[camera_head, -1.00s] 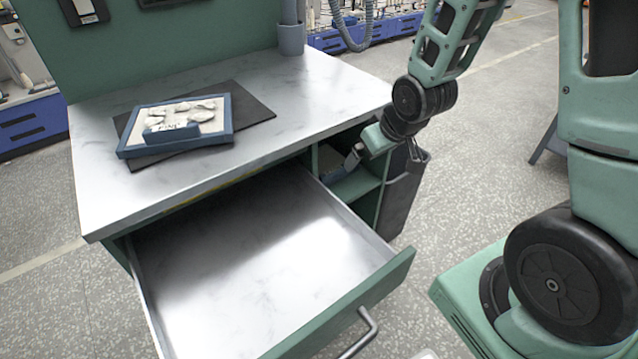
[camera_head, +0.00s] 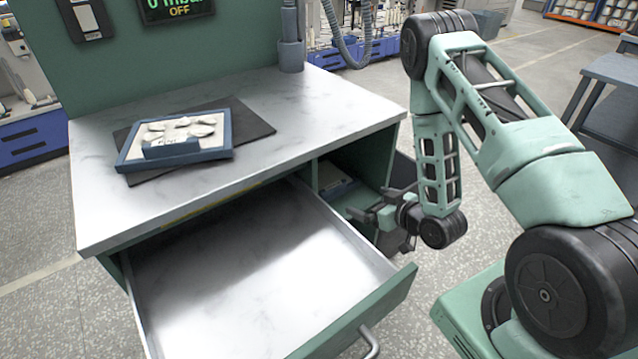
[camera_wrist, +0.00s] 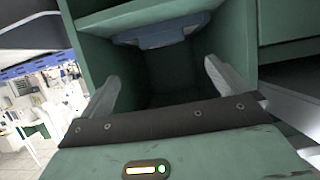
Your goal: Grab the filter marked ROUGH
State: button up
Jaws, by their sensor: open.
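No label reading ROUGH can be made out. A blue-framed tray (camera_head: 130,155) with several pale pieces lies on a dark mat on the worktop; its front label is too small to read now. A bluish-grey object (camera_head: 338,190) is partly visible in the open shelf under the worktop, and a blue-grey edge shows at the top of the wrist view (camera_wrist: 155,39); its marking is hidden. My gripper (camera_head: 370,204) is open and empty at the mouth of that shelf. In the wrist view its two fingers (camera_wrist: 163,84) stand apart, facing the dark compartment.
The empty drawer (camera_head: 250,285) is pulled out to the left of my gripper. A green divider and cabinet side (camera_head: 362,160) bound the shelf. A dark bin (camera_head: 404,172) stands at the cabinet's right side. The worktop's right part is clear.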

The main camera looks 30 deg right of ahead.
aim_at(335, 189)
jog(key=x, duration=1.5)
jog(key=shift+s+a, duration=0.1)
jog(key=c, duration=0.8)
